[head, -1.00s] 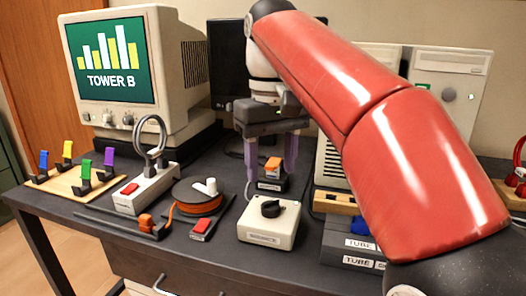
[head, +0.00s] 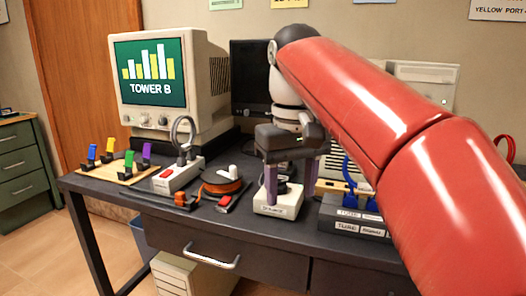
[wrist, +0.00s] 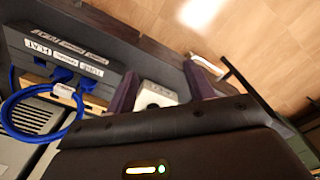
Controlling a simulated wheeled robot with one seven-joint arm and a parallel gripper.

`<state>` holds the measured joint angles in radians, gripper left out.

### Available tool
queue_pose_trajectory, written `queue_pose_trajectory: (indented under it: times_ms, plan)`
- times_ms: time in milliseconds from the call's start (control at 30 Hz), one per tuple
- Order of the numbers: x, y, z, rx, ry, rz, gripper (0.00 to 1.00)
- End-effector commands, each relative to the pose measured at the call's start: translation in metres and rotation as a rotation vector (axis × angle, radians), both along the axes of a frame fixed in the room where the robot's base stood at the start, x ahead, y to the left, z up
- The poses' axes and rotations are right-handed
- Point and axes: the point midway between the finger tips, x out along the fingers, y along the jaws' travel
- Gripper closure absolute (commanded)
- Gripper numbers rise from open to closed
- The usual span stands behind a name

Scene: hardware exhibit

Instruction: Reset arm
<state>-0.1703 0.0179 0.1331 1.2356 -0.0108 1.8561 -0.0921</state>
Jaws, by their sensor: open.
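My red arm reaches in from the right in the head view. In the wrist view, the open fingers of my gripper (wrist: 162,88) frame the same white box (wrist: 155,96). The area behind the gripper is partly hidden.
A drawer handle (head: 212,258) projects from the desk front.

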Motion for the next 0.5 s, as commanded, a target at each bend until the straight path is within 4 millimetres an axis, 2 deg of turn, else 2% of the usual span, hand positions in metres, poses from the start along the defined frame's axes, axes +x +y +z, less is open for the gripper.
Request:
queue_pose_trajectory:
  times_ms: [267,500]
  plan:
    - [-0.017,-0.017,-0.019,0.007,-0.067,-0.056,0.47]
    - [-0.043,-0.043,-0.056,0.023,-0.165,-0.141,0.47]
